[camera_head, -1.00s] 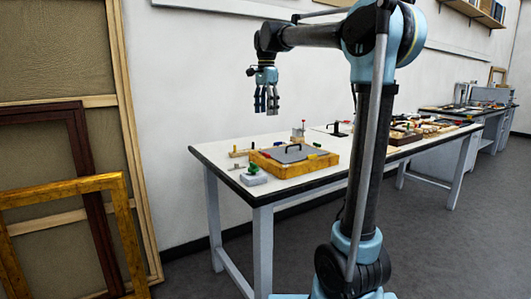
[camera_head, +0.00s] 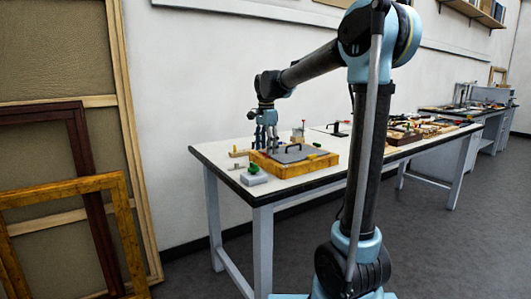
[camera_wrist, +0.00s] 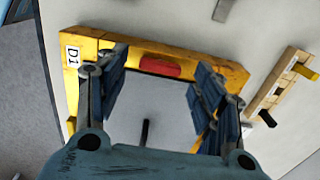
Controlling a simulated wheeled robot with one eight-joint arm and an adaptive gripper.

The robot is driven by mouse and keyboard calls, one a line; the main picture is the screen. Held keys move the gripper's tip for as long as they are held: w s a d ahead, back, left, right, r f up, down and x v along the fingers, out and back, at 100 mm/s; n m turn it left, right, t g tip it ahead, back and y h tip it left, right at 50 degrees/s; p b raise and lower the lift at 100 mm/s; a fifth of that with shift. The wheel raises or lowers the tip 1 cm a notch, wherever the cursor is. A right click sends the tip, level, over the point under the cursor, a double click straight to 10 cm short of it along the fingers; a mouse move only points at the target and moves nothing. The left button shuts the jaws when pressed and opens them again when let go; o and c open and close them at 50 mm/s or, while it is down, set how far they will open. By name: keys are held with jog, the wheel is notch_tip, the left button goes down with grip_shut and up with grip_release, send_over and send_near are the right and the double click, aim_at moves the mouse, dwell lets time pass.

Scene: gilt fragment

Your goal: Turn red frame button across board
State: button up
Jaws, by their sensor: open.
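The yellow frame (camera_head: 330,163) lies flat on the white table, with a grey board (camera_head: 297,153) inside it and a black handle on the board. The red frame button (camera_wrist: 160,67) shows in the wrist view on the frame's edge, beside the board (camera_wrist: 165,105). It looks lengthwise along the frame bar, not across the board. My gripper (camera_head: 267,147) is above the frame's far-left part. In the wrist view my gripper (camera_wrist: 155,85) is open, its fingers on either side of the button's line, and empty. Contact with the frame cannot be told.
A small block with a green knob (camera_head: 254,170) stands at the table's front left. A wooden rack with pegs (camera_wrist: 283,88) lies beside the frame. Trays and tools (camera_head: 410,130) occupy the table's right part. Leaning frames (camera_head: 60,190) stand on the left.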

jog(key=shift+f, duration=0.85)
